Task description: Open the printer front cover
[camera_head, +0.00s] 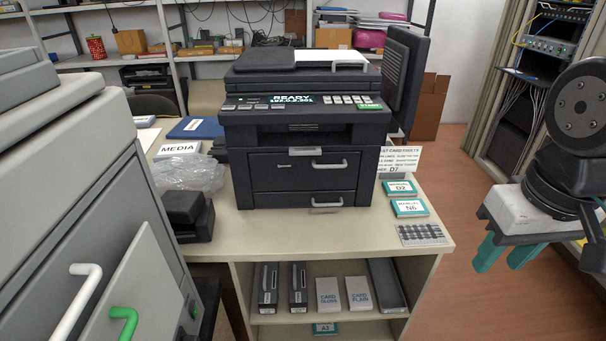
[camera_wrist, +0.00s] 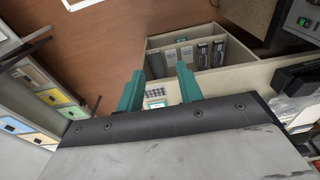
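The black printer (camera_head: 300,125) stands on the table in the head view, and its display reads READY. Its front cover (camera_head: 285,178) is a dark panel with a light bar handle (camera_head: 330,164), and it looks closed. A lower tray below it has a second light handle (camera_head: 327,203) and also looks closed. My gripper (camera_head: 499,267) hangs at the right of the head view, well to the right of the printer and apart from it. Its two teal fingers are spread with nothing between them. The wrist view also shows the open fingers (camera_wrist: 159,68).
Under the tabletop, a shelf (camera_head: 300,317) holds dark cartridges and white card boxes. Teal-edged labelled boxes (camera_head: 409,208) lie right of the printer, a plastic bag (camera_head: 188,172) left. A grey machine (camera_head: 80,200) fills the left foreground. The floor (camera_head: 465,210) between table and gripper is clear.

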